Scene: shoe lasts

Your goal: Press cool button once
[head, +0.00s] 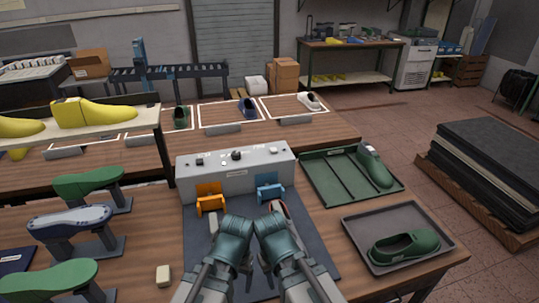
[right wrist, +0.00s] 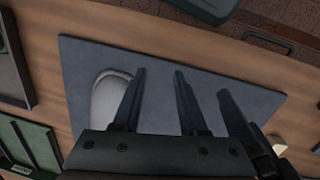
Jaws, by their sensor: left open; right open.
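A grey control box (head: 236,178) stands at the back of the blue-grey mat, with small knobs and buttons along its top. The labels are too small to read, so I cannot tell which one is the cool button. An orange bracket (head: 210,198) and a blue bracket (head: 270,189) are at its front. My left gripper (head: 238,222) and right gripper (head: 267,222) are close side by side over the mat, in front of the box and apart from it. Both are open and empty. The right gripper's fingers (right wrist: 157,98) show above the mat in the right wrist view.
A pale shoe (right wrist: 106,100) lies on the mat (right wrist: 215,85), partly behind a right finger. A green tray (head: 313,177) and a grey tray with a green shoe (head: 405,245) are at the right. Shoe lasts on stands (head: 70,218) are at the left.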

